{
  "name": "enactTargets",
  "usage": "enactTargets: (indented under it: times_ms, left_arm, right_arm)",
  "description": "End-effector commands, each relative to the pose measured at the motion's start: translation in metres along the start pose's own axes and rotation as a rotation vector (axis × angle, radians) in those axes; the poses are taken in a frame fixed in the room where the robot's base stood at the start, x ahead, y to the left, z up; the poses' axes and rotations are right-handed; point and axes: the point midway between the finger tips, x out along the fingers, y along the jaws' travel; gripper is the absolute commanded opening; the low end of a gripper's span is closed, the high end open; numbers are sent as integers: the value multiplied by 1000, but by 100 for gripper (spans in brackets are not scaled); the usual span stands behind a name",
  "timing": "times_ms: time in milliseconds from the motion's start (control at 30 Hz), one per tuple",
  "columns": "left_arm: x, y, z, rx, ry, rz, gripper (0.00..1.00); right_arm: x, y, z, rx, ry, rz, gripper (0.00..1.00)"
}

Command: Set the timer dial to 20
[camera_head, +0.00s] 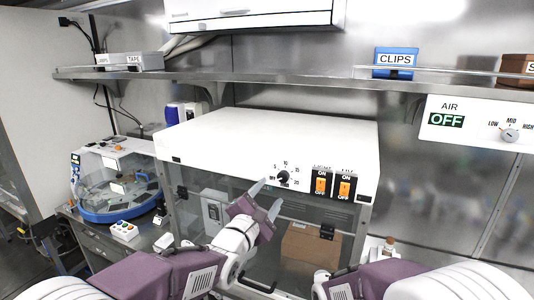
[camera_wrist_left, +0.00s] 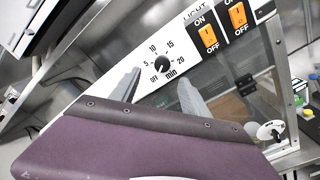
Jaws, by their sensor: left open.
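The timer dial (camera_head: 283,177) is a small black round knob on the white front panel of the hood, ringed by marks for OFF, 5, 10, 15, 20 and min. In the left wrist view the dial (camera_wrist_left: 162,64) shows above and between my fingers; I cannot tell for certain which mark it points to. My left gripper (camera_head: 272,190) is open and empty, just below and in front of the dial, with its fingers angled up toward it. In the left wrist view its fingertips (camera_wrist_left: 159,77) lie either side of the dial, apparently not touching it. My right gripper is out of view.
Two orange rocker switches (camera_head: 332,185) sit right of the dial. Glass (camera_head: 265,240) below the panel shows a brown box (camera_head: 309,245) behind it. A shelf (camera_head: 290,82) runs above. A blue-based machine (camera_head: 112,190) stands left. An AIR control panel (camera_head: 470,124) is at right.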

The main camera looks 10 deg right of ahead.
Motion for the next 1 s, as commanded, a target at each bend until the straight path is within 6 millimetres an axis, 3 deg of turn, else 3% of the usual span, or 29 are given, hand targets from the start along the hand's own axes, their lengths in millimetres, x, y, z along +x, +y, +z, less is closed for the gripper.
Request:
enactTargets:
  times_ms: [67, 267, 500, 700, 1000]
  left_arm:
    - [0, -2, 11, 0, -9, -14, 54]
    - [7, -3, 11, 1, -9, -15, 54]
    - [54, 0, 13, 1, -7, -16, 54]
    - [83, -3, 11, 1, -8, -14, 54]
    - [90, -6, 9, 1, -8, -13, 54]
  right_arm:
    - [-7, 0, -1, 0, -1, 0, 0]
    - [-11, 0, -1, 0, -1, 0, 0]
    - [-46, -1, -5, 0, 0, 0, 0]
    - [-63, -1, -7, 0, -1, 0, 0]
    - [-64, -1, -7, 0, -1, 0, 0]
